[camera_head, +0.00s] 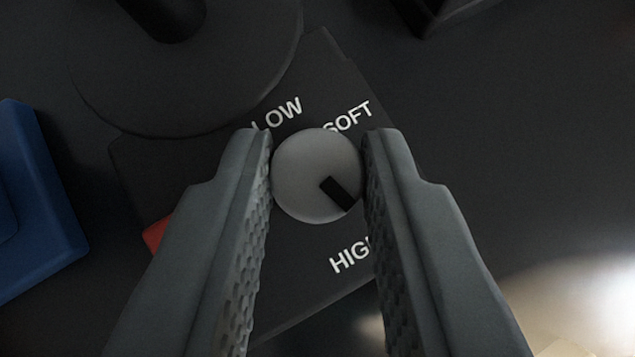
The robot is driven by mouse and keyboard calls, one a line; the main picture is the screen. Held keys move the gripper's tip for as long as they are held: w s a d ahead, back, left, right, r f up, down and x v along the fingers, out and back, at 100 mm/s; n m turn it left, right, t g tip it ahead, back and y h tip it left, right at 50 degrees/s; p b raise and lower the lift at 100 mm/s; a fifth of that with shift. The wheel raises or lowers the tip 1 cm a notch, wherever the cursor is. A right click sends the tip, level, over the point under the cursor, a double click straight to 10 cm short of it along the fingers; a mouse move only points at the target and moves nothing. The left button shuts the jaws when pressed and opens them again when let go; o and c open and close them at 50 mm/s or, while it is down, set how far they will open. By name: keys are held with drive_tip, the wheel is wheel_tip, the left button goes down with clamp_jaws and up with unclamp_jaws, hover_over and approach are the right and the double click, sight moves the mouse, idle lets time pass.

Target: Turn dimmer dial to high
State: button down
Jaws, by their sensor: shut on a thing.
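The dimmer dial (308,170) is a round light-grey knob on a dark panel (300,290) that lies turned in the picture. Its black pointer mark points to the lower right, between the SOFT label (347,117) and the HIGH label (350,256), nearer HIGH. The LOW label (278,112) is at the upper left of the dial. My gripper (317,165) is shut on the dial, one finger at its left side and one at its right. The right finger hides the end of HIGH.
A dark round base (190,70) with a post stands at the upper left, over the panel's edge. A blue object (40,210) is at the far left. A red part (155,234) shows beside the left finger. A dark object (445,12) is at the top. Bright light falls lower right.

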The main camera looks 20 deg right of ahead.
drive_tip(key=c, duration=1.2)
unclamp_jaws()
drive_tip(key=shift+r, duration=0.1)
drive_tip(key=v, duration=1.7)
drive_tip(key=shift+s+r, duration=0.1)
